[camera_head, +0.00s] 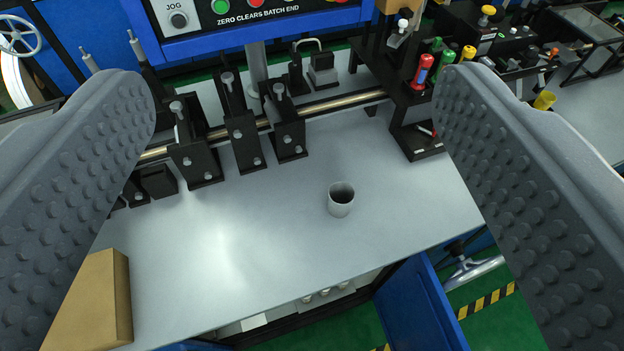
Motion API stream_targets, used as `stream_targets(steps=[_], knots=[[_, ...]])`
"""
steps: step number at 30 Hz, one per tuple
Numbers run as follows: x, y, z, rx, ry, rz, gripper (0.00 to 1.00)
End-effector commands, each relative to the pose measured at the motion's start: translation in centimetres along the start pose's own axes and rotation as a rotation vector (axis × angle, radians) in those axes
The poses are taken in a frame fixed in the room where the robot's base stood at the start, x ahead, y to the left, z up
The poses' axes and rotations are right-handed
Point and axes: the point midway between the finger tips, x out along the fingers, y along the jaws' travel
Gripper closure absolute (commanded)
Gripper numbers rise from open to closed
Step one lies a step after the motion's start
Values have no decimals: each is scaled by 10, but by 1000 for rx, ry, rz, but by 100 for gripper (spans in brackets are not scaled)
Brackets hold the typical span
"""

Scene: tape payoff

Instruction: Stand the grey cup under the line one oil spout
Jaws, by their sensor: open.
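A small grey cup (341,201) stands upright and open-topped on the grey bench top (250,250), right of the middle of the view. My gripper (295,100) is open and empty. Its two studded pads stand wide apart at the left and right of the picture, above the bench, and the cup shows between them, apart from both. I cannot tell which part is the line one oil spout; no label for it can be read.
Black brackets (245,142) on a brass-coloured rod line the bench's back. A black rack (412,130) with coloured bottles (422,72) stands at the back right. A cardboard box (98,300) sits at front left. A blue door (420,305) hangs open below the front edge. Bench around the cup is clear.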

Motion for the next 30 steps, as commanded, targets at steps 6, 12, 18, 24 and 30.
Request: stream_targets(steps=[6,12,18,24,30], knots=[[100,20,106,-1,-39,44,26],[186,46,243,-3,-62,72,26],[229,61,362,6,-74,75,26],[239,66,417,19,-73,71,26],[247,67,423,20,-72,70,26]])
